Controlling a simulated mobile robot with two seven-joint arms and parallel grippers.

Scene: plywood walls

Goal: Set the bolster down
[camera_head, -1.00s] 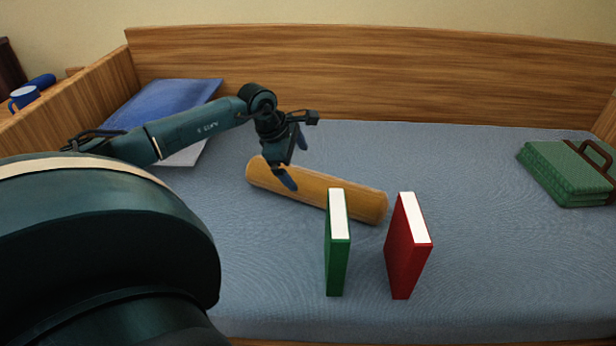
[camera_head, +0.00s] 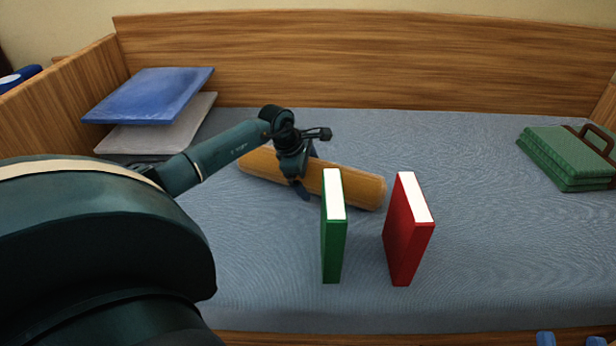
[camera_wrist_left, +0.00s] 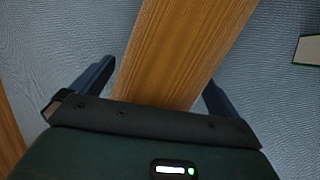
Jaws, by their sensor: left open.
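The bolster (camera_head: 352,188) is a long, yellow-brown roll lying aslant on the blue mattress (camera_head: 480,240), behind two upright books. My left gripper (camera_head: 306,178) is over its middle, with a finger down on its near side. In the left wrist view the bolster (camera_wrist_left: 180,50) runs between the two spread fingers of my left gripper (camera_wrist_left: 157,85), with a gap beside each finger. The left gripper is open. Two blue fingertips, apart, show at the bottom right edge of the head view; they look like my right gripper (camera_head: 569,340), the rest hidden.
A green book (camera_head: 333,230) and a red book (camera_head: 408,235) stand upright in front of the bolster. Blue (camera_head: 150,95) and grey (camera_head: 150,138) cushions are stacked at back left. A green case (camera_head: 565,157) lies at right. Wooden boards (camera_head: 350,60) bound the back and side.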

